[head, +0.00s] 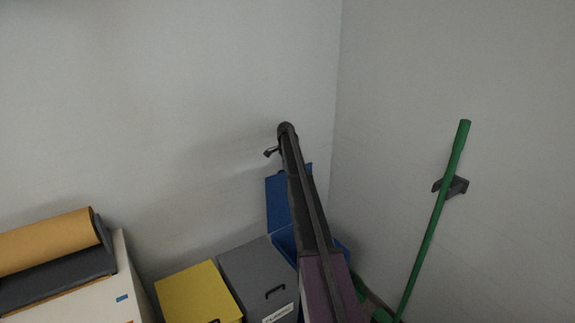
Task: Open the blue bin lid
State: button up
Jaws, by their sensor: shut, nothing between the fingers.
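The blue bin (284,241) stands in the corner, at the right end of a row of bins. Its blue lid (277,203) stands raised, upright at the back near the wall. My arm crosses in front of the bin and lid and hides much of both. My gripper (268,153) shows only as a small dark tip left of the arm's far end, above the lid's top edge. It is shut and holds nothing. It looks apart from the lid, though the depth between them is hard to judge.
A grey-lidded bin (255,272) and a yellow-lidded bin (197,293) stand left of the blue bin, lids down. A white cabinet (122,278) with an orange roll (48,243) is at far left. A green pole (437,213) leans in a bracket (457,187) on the right wall.

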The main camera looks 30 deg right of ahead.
jog(key=o, duration=0.3)
jog(key=shift+s+a+f, duration=0.25)
jog(key=shift+a+f, duration=0.05)
jog(key=shift+a, duration=0.2)
jog(key=o, duration=0.4)
jog(key=shift+w+f, duration=0.2)
jog(key=shift+f, duration=0.15)
jog(key=shift+c, duration=0.2)
jog(key=shift+w+d+f, duration=0.1)
jog(key=shift+w+f, duration=0.2)
jog(key=shift+f, duration=0.1)
jog(key=shift+r, duration=0.1)
jog(key=shift+w+d+r, duration=0.1)
jog(key=shift+d, duration=0.15)
jog(key=shift+a, duration=0.1)
jog(key=shift+w, duration=0.15)
